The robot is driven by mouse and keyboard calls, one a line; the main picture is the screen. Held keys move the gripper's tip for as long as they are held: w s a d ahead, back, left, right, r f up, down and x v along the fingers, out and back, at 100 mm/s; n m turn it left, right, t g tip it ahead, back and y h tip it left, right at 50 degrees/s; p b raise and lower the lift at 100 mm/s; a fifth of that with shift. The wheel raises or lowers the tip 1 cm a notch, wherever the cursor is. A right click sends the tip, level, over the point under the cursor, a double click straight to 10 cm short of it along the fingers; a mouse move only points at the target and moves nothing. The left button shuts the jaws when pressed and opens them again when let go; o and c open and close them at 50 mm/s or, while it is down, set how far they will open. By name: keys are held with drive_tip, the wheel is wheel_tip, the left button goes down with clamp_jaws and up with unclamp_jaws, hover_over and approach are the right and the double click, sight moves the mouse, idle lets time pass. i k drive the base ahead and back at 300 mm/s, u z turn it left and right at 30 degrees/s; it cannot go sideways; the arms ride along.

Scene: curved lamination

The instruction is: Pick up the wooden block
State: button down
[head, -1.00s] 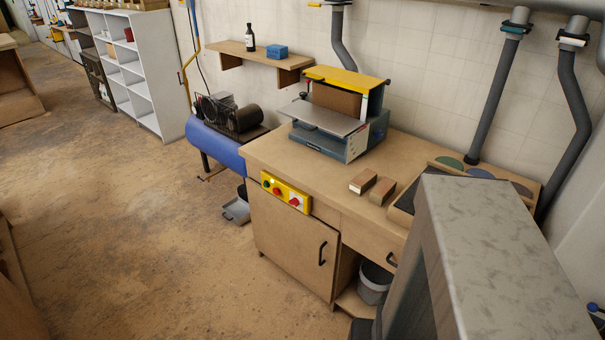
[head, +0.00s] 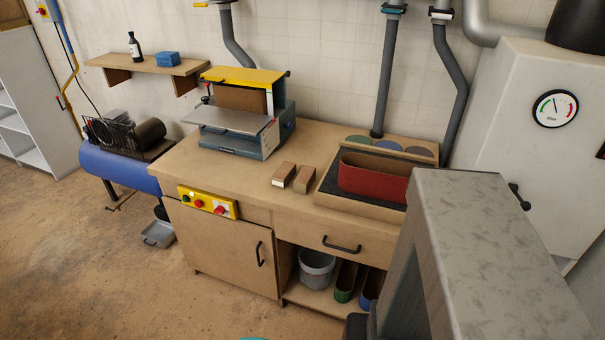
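Two small brown blocks lie side by side on the wooden workbench (head: 225,150), right of the planer-like machine. The left block (head: 285,174) has a pale strip along its near end. The right block (head: 305,179) is plain brown and sits close to the wooden tray. Both look like wood; I cannot tell which one the task names. My gripper is not in view.
A machine with a yellow top (head: 240,110) stands at the back of the bench. A tray with a red sanding belt (head: 372,178) is right of the blocks. A yellow button panel (head: 207,203) is on the bench front.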

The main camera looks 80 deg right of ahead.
sight(285, 172)
drive_tip(key=z, duration=0.15)
drive_tip(key=k, duration=0.2)
drive_tip(key=z, duration=2.5)
drive_tip(key=k, duration=0.55)
drive_tip(key=u, duration=0.15)
drive_tip(key=i, duration=0.35)
drive_tip(key=z, duration=0.1)
